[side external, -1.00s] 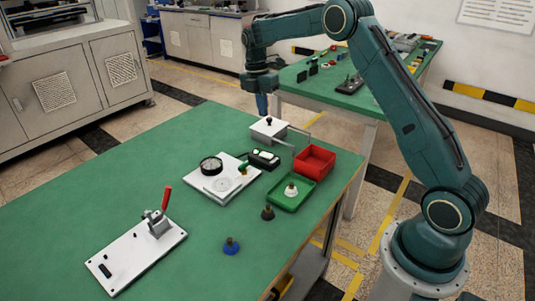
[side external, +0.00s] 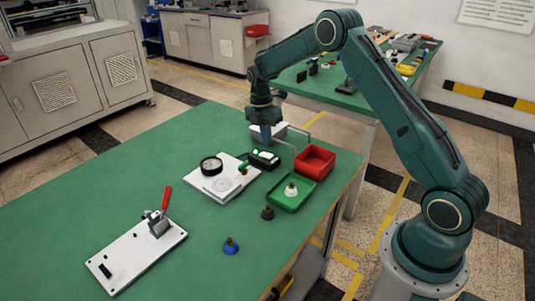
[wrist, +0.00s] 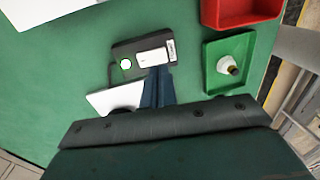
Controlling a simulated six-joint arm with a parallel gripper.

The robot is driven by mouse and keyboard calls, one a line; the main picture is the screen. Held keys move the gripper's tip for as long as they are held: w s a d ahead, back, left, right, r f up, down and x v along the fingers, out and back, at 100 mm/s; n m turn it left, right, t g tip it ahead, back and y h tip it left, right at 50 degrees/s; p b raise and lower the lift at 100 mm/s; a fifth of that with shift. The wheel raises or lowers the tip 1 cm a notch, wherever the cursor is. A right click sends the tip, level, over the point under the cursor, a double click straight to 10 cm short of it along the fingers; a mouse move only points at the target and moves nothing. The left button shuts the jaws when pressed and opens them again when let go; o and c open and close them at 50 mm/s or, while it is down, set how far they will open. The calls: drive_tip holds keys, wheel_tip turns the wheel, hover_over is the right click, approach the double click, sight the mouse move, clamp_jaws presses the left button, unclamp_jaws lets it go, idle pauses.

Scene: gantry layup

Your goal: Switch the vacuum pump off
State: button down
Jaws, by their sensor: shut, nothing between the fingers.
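A small black box (side external: 262,160), which I take to be the vacuum pump, sits on the green table between a white box and a gauge plate. In the wrist view the black box (wrist: 128,70) has a bright green round light and a white switch-like block beside it. A small label is at its right end. My gripper (side external: 266,141) is shut and empty, pointing down above the table near the black box. In the wrist view the fingertips (wrist: 158,70) overlap the box's lower edge. I cannot tell whether they touch it.
The white box (side external: 283,129) is partly hidden behind my gripper. A white plate (side external: 203,187) carries a black gauge. A red bin (side external: 316,162) and a green tray (side external: 279,204) stand at right.

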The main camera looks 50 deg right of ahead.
sight(269, 155)
drive_tip(key=shift+s+f, duration=0.15)
drive_tip(key=shift+f, duration=0.85)
drive_tip(key=shift+s+f, duration=0.1)
drive_tip(key=shift+f, duration=0.85)
drive_tip(key=shift+f, duration=0.1)
